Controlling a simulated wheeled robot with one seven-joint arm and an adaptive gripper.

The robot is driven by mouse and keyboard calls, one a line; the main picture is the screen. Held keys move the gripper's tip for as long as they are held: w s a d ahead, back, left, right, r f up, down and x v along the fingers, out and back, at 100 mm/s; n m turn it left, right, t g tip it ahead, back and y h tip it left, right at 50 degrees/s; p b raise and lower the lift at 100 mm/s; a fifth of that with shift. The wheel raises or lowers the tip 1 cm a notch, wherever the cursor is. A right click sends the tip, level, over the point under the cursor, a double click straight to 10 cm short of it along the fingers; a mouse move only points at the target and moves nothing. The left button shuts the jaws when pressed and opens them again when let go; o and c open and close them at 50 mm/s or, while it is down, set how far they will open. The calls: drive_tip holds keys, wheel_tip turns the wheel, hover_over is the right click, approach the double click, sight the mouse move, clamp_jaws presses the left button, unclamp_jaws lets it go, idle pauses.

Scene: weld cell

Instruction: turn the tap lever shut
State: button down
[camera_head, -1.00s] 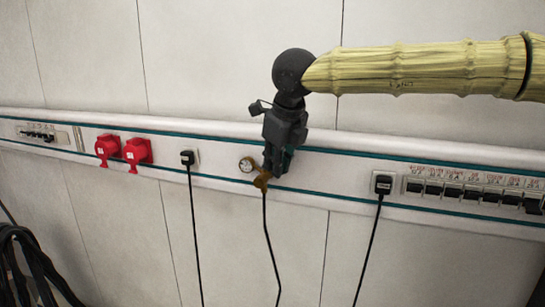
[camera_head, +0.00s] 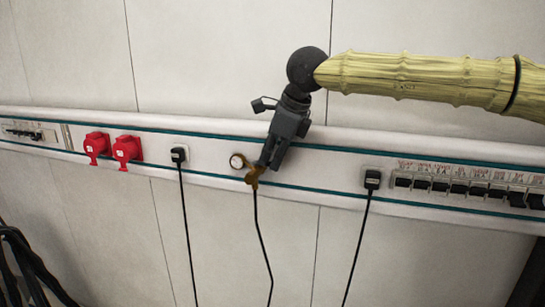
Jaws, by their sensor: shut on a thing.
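The brass-brown tap (camera_head: 252,178) is on the wall trunking at the middle of the picture, with a black hose hanging from its lower end. My gripper (camera_head: 266,165) comes down from the upper right, tilted, with its fingertips at the right side of the tap. It is shut on the tap lever (camera_head: 264,177), a small brown part at the fingertips. The fingers hide much of the lever, so its exact angle is hard to tell.
A round white-faced gauge (camera_head: 237,161) sits just left of the tap. Black plugs with cables (camera_head: 179,154) (camera_head: 372,179) flank it. Two red sockets (camera_head: 126,150) are farther left, and a row of breakers (camera_head: 460,188) is at right. The wall above is bare.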

drive_tip(key=c, duration=1.5)
unclamp_jaws()
drive_tip(key=v, duration=1.2)
drive_tip(key=shift+d, duration=0.1)
